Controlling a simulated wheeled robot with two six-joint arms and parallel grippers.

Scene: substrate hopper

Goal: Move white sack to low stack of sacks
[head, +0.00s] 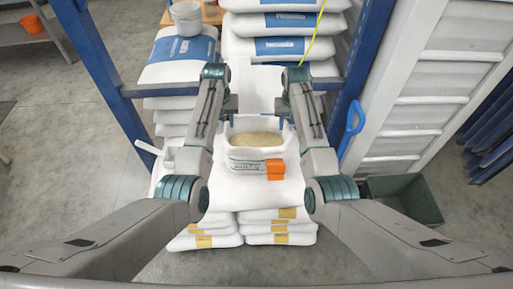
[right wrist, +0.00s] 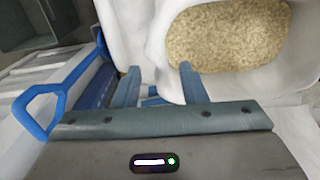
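An open white sack (head: 245,165) filled with tan grain stands upright on a flat white sack (head: 285,190) atop a stack with yellow labels. Its front has green print and an orange piece. In the right wrist view the open sack (right wrist: 235,82) shows its grain. My right gripper (head: 281,104) is at the sack's right side; in its wrist view the two fingers (right wrist: 160,86) are apart, with the sack's white rim between them. My left gripper (head: 231,104) is at the sack's left side; its opening is hard to see. Stacks with blue labels stand behind left (head: 183,48) and behind (head: 280,46).
A blue rack post (head: 95,60) stands left and another (head: 358,50) right. A blue handle (head: 352,125) leans at the right. A dark green bin (head: 410,190) is on the floor at right. A bucket (head: 187,18) sits on the left stack.

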